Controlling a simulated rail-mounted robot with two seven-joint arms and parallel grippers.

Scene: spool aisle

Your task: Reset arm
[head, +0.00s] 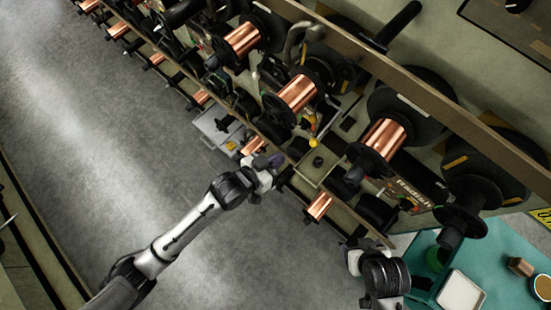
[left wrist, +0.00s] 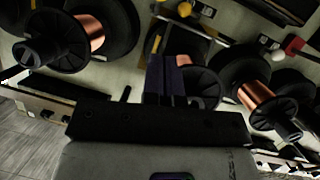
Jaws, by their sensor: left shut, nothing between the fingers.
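My left arm reaches in from the lower left of the head view. Its gripper (head: 276,160) is at the edge of the spool rack (head: 345,218), with its dark fingers together and nothing between them. In the left wrist view the shut fingers (left wrist: 172,78) point toward the rack, in front of a copper spool (left wrist: 208,92) that they partly hide. My right arm shows at the lower right of the head view. Its pale gripper body (head: 355,260) is near the rack's end, and its fingers cannot be made out.
Copper wire spools (head: 298,93) on black flanges line the rack, including one at the right (head: 386,138). A small spool (head: 319,207) juts from the rack edge near my left gripper. A teal table (head: 510,280) holds a white tray (head: 461,293). The grey floor (head: 100,150) at left is clear.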

